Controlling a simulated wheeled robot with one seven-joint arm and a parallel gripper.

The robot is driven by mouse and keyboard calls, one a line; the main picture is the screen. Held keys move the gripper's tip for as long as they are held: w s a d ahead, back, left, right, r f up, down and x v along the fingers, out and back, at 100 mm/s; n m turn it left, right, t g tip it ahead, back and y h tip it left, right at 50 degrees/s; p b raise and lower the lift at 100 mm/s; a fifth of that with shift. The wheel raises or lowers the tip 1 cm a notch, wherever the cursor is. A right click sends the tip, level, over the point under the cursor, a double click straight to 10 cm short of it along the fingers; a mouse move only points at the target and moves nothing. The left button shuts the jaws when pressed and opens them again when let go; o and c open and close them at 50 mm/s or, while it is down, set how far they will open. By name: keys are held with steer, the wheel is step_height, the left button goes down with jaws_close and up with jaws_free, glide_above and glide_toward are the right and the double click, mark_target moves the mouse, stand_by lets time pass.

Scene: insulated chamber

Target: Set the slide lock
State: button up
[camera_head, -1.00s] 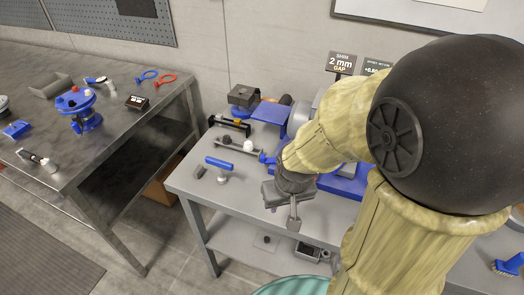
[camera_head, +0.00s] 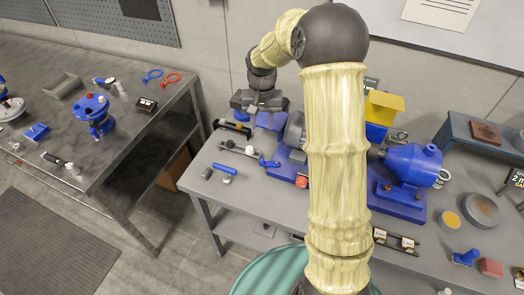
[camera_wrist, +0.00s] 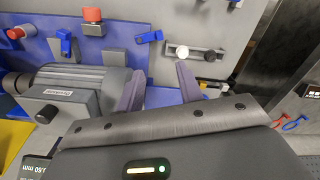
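No part is labelled as the slide lock. A dark bar with a pale knob (camera_wrist: 183,52) and a dark knob (camera_wrist: 210,55) lies beyond my fingers in the wrist view. It also shows as a thin bar with a white knob (camera_head: 249,150) left of the blue machine in the head view. A small blue lever (camera_wrist: 148,37) is beside it. My gripper (camera_wrist: 160,82) is open and empty, its two grey-purple fingers apart above the machine's blue base.
A grey motor-like housing (camera_wrist: 85,88) is close beside my fingers in the wrist view. Red knobs (camera_wrist: 92,15) stand beyond it. A blue-handled tool (camera_head: 224,169) lies on the grey table's left front. A yellow block (camera_head: 384,105) and blue tailstock (camera_head: 408,165) are to the right.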

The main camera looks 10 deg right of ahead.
mark_target(262, 160)
steer(key=shift+s+a, duration=0.1)
step_height(262, 160, down, 17)
steer(key=p, duration=0.3)
steer(key=shift+r, duration=0.15)
steer(key=shift+f, duration=0.4)
jaws_close()
